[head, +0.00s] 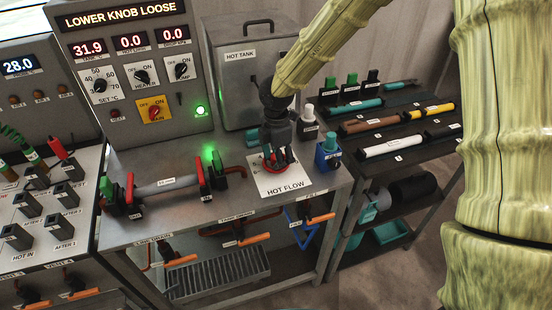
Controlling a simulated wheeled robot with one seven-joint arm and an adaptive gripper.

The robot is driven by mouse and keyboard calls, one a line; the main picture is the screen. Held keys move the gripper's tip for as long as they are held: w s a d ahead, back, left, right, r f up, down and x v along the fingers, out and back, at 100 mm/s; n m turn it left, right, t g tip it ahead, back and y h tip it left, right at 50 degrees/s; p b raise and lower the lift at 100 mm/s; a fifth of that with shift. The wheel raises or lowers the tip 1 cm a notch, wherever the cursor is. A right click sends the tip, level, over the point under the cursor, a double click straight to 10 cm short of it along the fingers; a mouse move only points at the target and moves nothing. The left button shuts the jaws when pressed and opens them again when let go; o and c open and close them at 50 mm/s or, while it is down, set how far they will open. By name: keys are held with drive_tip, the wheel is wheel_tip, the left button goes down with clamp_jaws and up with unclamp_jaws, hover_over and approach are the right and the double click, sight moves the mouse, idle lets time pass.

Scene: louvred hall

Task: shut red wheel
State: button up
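The red wheel (269,168) sits on a white plate (290,187) marked HOT FLOW, on the grey bench top. My gripper (279,157) points down right over the wheel, and its dark fingers cover much of the wheel. The fingertips are at the rim or just above it; I cannot tell whether they touch it. How far apart the fingers are is too small and dark to make out.
A blue block with a teal knob (329,154) stands close right of the wheel. A pipe piece with red clamps (206,176) lies to its left. The hot tank (243,80) stands behind. Orange-handled valves (246,240) hang below the bench edge. A display panel (132,35) reads LOWER KNOB LOOSE.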

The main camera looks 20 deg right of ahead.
wheel_tip(320, 180, up, 2)
drive_tip(key=shift+w+r+p, duration=0.1)
drive_tip(key=shift+p, duration=0.8)
wheel_tip(320, 180, up, 5)
drive_tip(key=p, duration=0.3)
drive_tip(key=shift+p, duration=0.3)
wheel_tip(320, 180, up, 12)
drive_tip(key=shift+c, duration=0.5)
idle(0.8)
